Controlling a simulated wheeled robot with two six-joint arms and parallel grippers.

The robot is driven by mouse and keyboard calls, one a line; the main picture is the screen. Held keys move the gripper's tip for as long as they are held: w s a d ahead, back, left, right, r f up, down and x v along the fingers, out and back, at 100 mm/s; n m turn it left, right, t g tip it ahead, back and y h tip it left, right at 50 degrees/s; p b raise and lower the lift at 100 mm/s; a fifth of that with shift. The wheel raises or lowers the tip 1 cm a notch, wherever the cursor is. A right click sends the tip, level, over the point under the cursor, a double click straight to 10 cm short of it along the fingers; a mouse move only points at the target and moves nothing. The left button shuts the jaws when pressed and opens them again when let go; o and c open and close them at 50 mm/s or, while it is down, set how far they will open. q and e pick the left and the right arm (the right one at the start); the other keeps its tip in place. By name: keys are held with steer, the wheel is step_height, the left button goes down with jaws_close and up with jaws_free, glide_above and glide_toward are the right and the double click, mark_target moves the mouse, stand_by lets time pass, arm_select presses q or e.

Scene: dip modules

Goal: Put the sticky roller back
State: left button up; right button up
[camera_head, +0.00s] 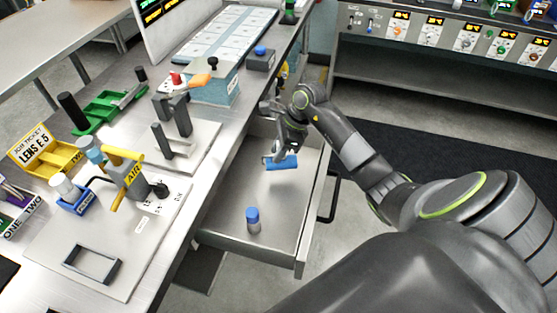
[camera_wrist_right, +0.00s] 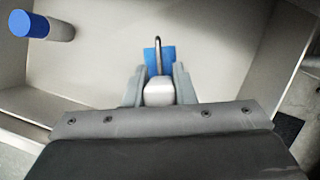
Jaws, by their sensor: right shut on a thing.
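The sticky roller has a blue roll (camera_head: 282,162) over the open drawer in the head view. In the right wrist view its white handle (camera_wrist_right: 158,93) sits between the fingers, with a thin wire and the blue roll (camera_wrist_right: 153,58) beyond. My right gripper (camera_head: 282,148) is shut on the white handle and holds the roller in the far part of the drawer area; I cannot tell whether the roll touches the drawer floor. The open drawer (camera_head: 215,215) is grey metal with a dark handle at its front. My left gripper is not in view.
The drawer floor between is clear. The bench above holds a yellow tool on a stand (camera_head: 128,170), a dark frame (camera_head: 91,264) and a blue box (camera_head: 216,88).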

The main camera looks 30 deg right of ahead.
steer(key=shift+f, duration=0.6)
step_height(320, 180, down, 2)
steer(key=shift+f+p, duration=0.15)
steer(key=shift+p, duration=0.15)
steer(key=shift+f, duration=0.4)
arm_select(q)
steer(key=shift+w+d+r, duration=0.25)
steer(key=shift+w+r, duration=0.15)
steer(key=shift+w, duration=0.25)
arm_select(e)
steer(key=shift+f, duration=0.1)
steer(key=shift+f, duration=0.15)
steer(key=o, duration=1)
steer(key=shift+c, duration=0.2)
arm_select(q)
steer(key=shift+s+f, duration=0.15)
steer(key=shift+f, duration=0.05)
